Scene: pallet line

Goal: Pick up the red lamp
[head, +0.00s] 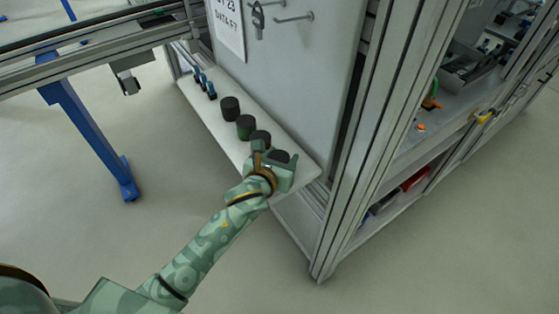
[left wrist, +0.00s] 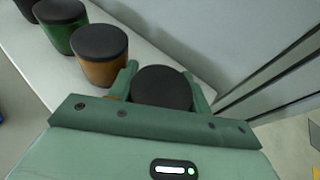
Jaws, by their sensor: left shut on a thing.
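My left gripper (head: 276,159) is shut on the nearest lamp (head: 281,156) of a row on a white shelf. In the left wrist view, the black round top of this held lamp (left wrist: 161,87) shows between the two fingers. Its coloured side is hidden, so I cannot see whether it is red. I cannot tell whether it still touches the shelf. An amber lamp (left wrist: 98,58) with a black top stands beside it, then a green lamp (left wrist: 61,27). A darker lamp (head: 230,107) stands farther along the row. My right gripper is not in view.
The white shelf (head: 304,169) runs along a grey panel (head: 300,80) with hooks and a paper sign (head: 229,28). Blue-handled items (head: 206,84) stand at its far end. A metal frame post (head: 345,190) is close on the right. Open floor lies left.

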